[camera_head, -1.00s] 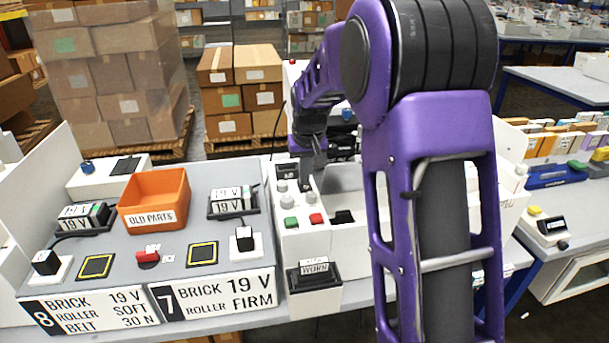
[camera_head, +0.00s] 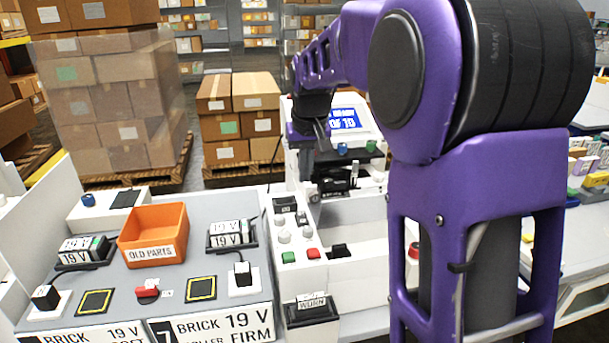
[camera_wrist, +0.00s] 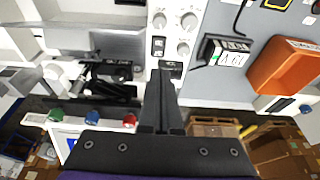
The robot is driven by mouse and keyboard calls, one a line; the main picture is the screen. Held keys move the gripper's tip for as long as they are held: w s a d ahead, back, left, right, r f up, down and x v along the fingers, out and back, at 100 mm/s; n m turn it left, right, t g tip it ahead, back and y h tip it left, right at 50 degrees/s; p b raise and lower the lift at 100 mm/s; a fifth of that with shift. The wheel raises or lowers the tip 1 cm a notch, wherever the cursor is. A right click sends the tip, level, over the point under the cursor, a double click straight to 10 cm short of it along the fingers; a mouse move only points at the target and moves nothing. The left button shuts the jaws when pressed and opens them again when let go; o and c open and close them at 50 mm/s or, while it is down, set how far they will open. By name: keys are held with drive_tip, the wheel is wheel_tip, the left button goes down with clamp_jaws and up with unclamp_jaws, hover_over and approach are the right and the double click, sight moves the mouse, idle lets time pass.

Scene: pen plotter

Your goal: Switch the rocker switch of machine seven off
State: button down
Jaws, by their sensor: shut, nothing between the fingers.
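Machine seven's white control strip (camera_head: 293,260) stands right of its grey deck in the head view. A small black-and-white switch (camera_head: 301,218), which looks like the rocker, sits beside the grey knobs; its position cannot be read. It also shows in the wrist view (camera_wrist: 157,46). A dark framed part (camera_head: 284,204) sits at the strip's far end, also in the wrist view (camera_wrist: 171,68). My gripper (camera_head: 325,146) is shut and empty, raised beyond the strip's far end. In the wrist view the fingertips (camera_wrist: 160,76) point toward the strip, apart from the switch.
Green (camera_head: 288,257) and red (camera_head: 313,253) buttons sit near the strip's front. An orange box (camera_head: 152,238) stands on the deck to the left. A machine with a blue screen (camera_head: 344,119) stands behind my gripper. Stacked cartons (camera_head: 120,100) are farther back.

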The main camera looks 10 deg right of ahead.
sight(301, 213)
drive_tip(key=b, duration=0.1)
drive_tip(key=w+b, duration=0.1)
drive_tip(key=b, duration=0.3)
drive_tip(key=shift+w+d+r+t, duration=0.2)
drive_tip(key=shift+d+r+t, duration=0.05)
drive_tip(key=shift+t, duration=0.05)
drive_tip(key=shift+f, duration=0.15)
drive_tip(key=x, duration=0.4)
drive_tip(key=b+x, duration=0.1)
drive_tip(key=x, duration=0.4)
drive_tip(key=b+x, duration=0.1)
drive_tip(key=x, duration=0.3)
drive_tip(key=shift+s+f, duration=0.15)
drive_tip(key=shift+f, duration=0.3)
